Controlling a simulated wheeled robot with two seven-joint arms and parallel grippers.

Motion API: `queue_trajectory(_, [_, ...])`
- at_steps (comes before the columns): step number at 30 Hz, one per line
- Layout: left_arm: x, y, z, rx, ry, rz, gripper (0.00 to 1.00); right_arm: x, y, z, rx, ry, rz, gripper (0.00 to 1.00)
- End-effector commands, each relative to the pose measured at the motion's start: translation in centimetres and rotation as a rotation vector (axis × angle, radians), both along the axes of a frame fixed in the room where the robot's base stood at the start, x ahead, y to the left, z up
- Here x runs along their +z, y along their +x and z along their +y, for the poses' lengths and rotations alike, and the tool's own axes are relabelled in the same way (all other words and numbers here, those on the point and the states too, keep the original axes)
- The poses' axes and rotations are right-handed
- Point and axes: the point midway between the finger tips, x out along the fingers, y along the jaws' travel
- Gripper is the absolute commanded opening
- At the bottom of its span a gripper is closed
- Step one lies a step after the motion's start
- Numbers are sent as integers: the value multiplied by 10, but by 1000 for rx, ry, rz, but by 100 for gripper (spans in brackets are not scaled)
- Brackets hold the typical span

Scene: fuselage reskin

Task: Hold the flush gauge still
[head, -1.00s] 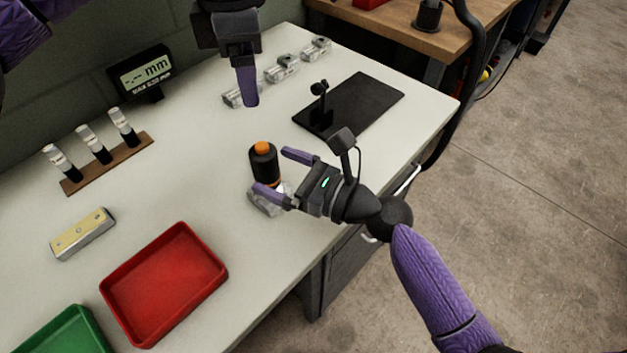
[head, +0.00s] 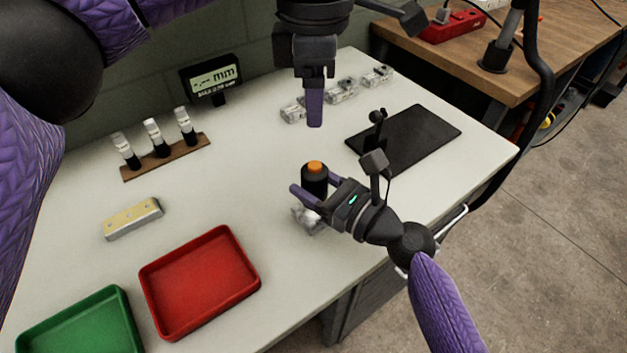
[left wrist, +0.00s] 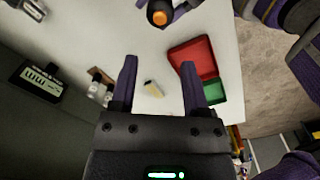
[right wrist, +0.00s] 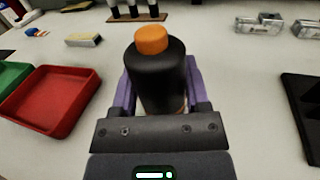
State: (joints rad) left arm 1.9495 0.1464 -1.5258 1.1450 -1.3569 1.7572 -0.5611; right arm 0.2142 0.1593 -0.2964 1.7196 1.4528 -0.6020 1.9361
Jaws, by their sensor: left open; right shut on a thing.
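The flush gauge, a black cylinder with an orange top (head: 314,178), stands upright near the right part of the bench. My right gripper (head: 317,190) is shut on its sides; the right wrist view shows the black body (right wrist: 158,78) between the purple fingers. A clear block (head: 308,219) shows below the gauge; the contact between them is hidden by the gripper. The orange top also shows in the left wrist view (left wrist: 159,17). My left gripper (head: 315,112) is open and empty, above and behind the gauge. The display (head: 213,78) shows dashes and "mm".
A red tray (head: 200,330) and green tray (head: 125,309) stand front left, near a yellowish block (head: 133,217). Several clear blocks (head: 342,91) line the back. A black mat (head: 428,137) with a small stand (head: 375,130) lies right. A brown rack (head: 190,157) holds three vials.

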Motion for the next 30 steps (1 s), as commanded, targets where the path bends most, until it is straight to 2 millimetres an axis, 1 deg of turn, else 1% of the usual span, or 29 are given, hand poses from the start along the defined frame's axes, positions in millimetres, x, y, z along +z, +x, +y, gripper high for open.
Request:
queue_trajectory(2, [0,0,0,0,0,0,59,0,0,0,0,-1,1,0])
queue_trajectory(3, [0,0,0,0,0,0,50,0,0,0,0,-1,1,0])
queue_trajectory(5, [0,0,0,0,0,0,38,0,0,0,0,-1,1,0])
queue_trajectory(6, [0,0,0,0,0,0,29,0,0,0,0,-1,1,0])
queue_trajectory(8, [0,0,0,0,0,0,16,0,0,0,0,-1,1,0])
queue_trajectory(9, [0,0,0,0,0,0,8,0,0,0,0,-1,1,0])
queue_trajectory(10, [0,0,0,0,0,0,2,0,0,0,0,-1,1,0])
queue_trajectory(11, [0,0,0,0,0,0,0,0,0,0,0,-1,1,0])
queue_trajectory(30, [0,0,0,0,0,0,0,0,0,0,0,-1,1,0])
